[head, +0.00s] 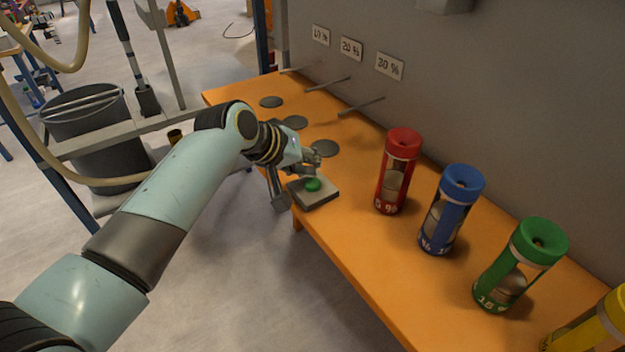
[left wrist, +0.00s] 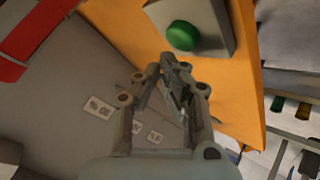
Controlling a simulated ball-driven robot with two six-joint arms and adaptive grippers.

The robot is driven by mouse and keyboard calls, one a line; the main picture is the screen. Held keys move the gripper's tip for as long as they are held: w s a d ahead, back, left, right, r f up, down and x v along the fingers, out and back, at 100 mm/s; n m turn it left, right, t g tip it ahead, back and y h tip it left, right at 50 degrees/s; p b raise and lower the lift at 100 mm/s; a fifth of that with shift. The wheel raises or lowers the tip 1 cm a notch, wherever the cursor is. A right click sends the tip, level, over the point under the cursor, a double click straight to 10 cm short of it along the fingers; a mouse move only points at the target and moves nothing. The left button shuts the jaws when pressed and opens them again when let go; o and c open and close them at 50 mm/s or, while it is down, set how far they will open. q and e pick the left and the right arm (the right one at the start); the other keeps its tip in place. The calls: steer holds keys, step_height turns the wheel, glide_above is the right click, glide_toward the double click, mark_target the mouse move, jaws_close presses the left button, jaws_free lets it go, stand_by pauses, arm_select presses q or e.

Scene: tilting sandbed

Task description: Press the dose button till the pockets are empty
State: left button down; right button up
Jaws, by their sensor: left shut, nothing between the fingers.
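The dose button is a green dome (head: 313,184) on a grey box (head: 318,197) at the front edge of the orange table. In the left wrist view the green button (left wrist: 182,36) sits on its box (left wrist: 222,18), above the fingertips in the picture. My left gripper (head: 316,160) is shut and empty, close to the button. The wrist view shows the shut fingers (left wrist: 172,62) apart from the button in the picture; I cannot tell the height between them. No pockets can be made out. My right gripper is not in view.
Red (head: 398,172), blue (head: 451,209), green (head: 520,264) and yellow (head: 596,328) canisters stand along the orange table (head: 360,255). Dark discs (head: 295,122) lie at the far end below rods (head: 360,106) and percentage labels (head: 351,48). A dark bin (head: 90,135) stands at left.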

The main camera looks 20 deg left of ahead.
mark_target(310, 179)
arm_select(q)
steer(key=shift+f, duration=0.1)
steer(key=shift+f, duration=0.3)
steer(key=shift+f+b, duration=0.3)
steer(key=shift+f, duration=0.3)
stand_by(0.6)
steer(key=shift+r, duration=0.1)
steer(key=shift+r+p, duration=0.95)
steer(key=shift+p, duration=0.2)
step_height(310, 179, up, 5)
steer(key=p, duration=0.5)
